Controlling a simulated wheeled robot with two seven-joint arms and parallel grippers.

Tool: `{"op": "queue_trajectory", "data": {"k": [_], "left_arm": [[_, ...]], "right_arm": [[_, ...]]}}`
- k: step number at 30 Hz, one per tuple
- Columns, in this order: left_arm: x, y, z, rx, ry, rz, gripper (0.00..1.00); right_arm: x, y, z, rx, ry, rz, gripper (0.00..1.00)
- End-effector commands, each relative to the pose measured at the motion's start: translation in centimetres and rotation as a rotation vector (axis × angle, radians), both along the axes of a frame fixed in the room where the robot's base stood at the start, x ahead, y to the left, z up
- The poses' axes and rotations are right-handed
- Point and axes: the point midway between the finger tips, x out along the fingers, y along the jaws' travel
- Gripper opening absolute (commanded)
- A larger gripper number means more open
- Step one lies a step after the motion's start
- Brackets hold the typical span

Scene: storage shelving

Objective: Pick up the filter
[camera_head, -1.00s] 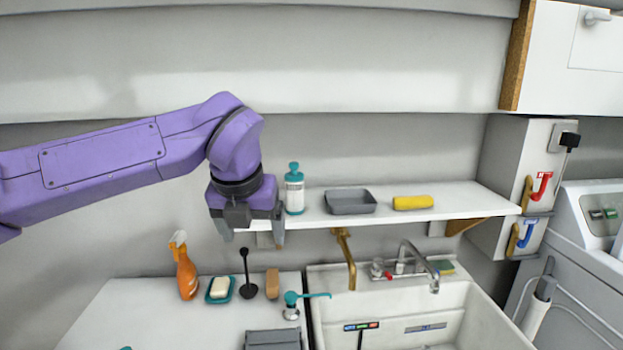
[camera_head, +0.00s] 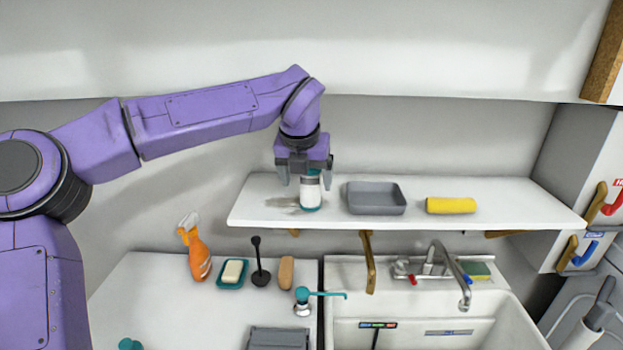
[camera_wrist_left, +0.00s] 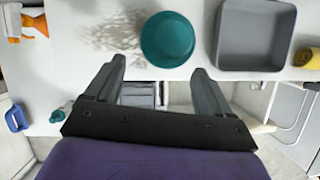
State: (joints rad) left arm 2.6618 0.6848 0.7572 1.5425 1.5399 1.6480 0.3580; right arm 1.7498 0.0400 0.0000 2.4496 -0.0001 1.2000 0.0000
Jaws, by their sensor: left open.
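A white and teal bottle-shaped canister (camera_head: 311,192), the likeliest filter in view, stands upright near the left end of the white shelf (camera_head: 420,222). My left gripper (camera_head: 305,182) is open and points down at it, hiding its top in the head view. In the left wrist view the canister shows as a round teal top (camera_wrist_left: 167,40), just beyond the open fingertips (camera_wrist_left: 158,66). Nothing is clearly gripped, and I cannot tell whether a finger touches the canister. My right gripper is not in view.
A grey tray (camera_head: 376,198) stands close right of the canister, with a yellow roll (camera_head: 451,205) farther right. Below are an orange spray bottle (camera_head: 196,252), a soap dish (camera_head: 232,274) and the sink tap (camera_head: 447,262). The shelf's left end is clear.

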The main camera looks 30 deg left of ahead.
Motion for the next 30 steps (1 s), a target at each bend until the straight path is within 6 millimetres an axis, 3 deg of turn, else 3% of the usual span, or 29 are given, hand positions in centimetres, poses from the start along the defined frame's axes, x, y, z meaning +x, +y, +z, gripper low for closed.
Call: {"op": "queue_trajectory", "data": {"k": [1, 5, 9, 14, 18, 20, 30], "left_arm": [[1.1, 0.3, 0.5, 0.002, 0.002, 0.002, 0.82], [3.2, 0.9, 0.3, 0.001, 0.002, 0.001, 0.82], [3.3, 1.0, -1.0, 0.000, 0.001, 0.000, 0.82], [3.3, 1.0, -1.1, 0.000, 0.000, 0.000, 0.82], [3.3, 1.0, -1.1, 0.000, 0.000, 0.000, 0.37], [3.3, 1.0, -1.1, 0.000, 0.000, 0.000, 0.21], [3.4, 1.0, -0.6, 0.001, -0.003, 0.000, 0.21]], "right_arm": [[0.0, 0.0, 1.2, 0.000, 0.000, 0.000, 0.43], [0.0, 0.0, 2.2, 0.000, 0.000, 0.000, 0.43], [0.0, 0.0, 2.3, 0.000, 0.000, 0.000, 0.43], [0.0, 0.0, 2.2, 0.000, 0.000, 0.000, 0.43], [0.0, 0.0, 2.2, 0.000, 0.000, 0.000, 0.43], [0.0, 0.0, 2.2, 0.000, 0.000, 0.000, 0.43], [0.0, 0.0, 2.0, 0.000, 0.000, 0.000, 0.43]]}}
